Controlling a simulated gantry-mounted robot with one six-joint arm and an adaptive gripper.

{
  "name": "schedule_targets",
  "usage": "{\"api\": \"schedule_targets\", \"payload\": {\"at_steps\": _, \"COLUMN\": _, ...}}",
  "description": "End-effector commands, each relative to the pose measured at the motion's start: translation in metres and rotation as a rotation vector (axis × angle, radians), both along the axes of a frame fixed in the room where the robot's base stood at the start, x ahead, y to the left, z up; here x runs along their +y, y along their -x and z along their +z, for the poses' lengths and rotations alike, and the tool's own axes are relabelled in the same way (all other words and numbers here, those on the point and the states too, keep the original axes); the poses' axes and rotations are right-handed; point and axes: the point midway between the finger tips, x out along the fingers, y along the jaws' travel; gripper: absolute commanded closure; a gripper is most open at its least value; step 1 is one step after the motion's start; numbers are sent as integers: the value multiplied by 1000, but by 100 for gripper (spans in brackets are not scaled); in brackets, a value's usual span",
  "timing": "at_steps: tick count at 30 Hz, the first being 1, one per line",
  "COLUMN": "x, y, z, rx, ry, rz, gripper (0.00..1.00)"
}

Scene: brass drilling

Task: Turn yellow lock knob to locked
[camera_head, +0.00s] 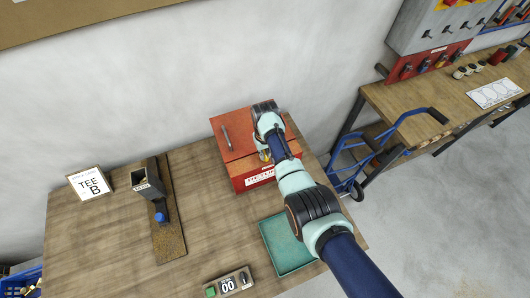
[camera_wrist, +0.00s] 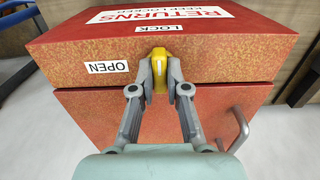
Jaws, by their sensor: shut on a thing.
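The red returns box (camera_head: 228,125) stands at the back right of the wooden table. In the wrist view its yellow lock knob (camera_wrist: 159,56) sits between an OPEN label (camera_wrist: 107,69) on the left and a LOCK label (camera_wrist: 158,28) above. The knob looks upright in that view, its top end toward the LOCK label. My gripper (camera_wrist: 159,76) is shut on the knob, one grey finger against each side. In the head view my gripper (camera_head: 264,152) is at the box, and the arm hides most of the knob. The fingers cover the knob's sides.
A metal handle (camera_wrist: 238,130) stands out from the box at the lower right of the wrist view. A green tray (camera_head: 283,255) lies in front of the box, beside my arm. A wooden stand with a blue knob (camera_head: 160,217) is to the left.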

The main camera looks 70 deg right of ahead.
Motion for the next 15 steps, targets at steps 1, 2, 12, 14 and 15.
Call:
{"api": "schedule_targets", "payload": {"at_steps": 1, "x": 0, "y": 0, "z": 2, "rx": 0, "ry": 0, "rz": -6, "gripper": 100}}
{"api": "schedule_targets", "payload": {"at_steps": 2, "x": 0, "y": 0, "z": 2, "rx": 0, "ry": 0, "rz": -9, "gripper": 100}}
{"api": "schedule_targets", "payload": {"at_steps": 12, "x": 0, "y": 0, "z": 2, "rx": 0, "ry": 0, "rz": -14, "gripper": 100}}
{"api": "schedule_targets", "payload": {"at_steps": 14, "x": 0, "y": 0, "z": 2, "rx": 0, "ry": 0, "rz": -14, "gripper": 100}}
{"api": "schedule_targets", "payload": {"at_steps": 15, "x": 0, "y": 0, "z": 2, "rx": -1, "ry": 1, "rz": -14, "gripper": 79}}
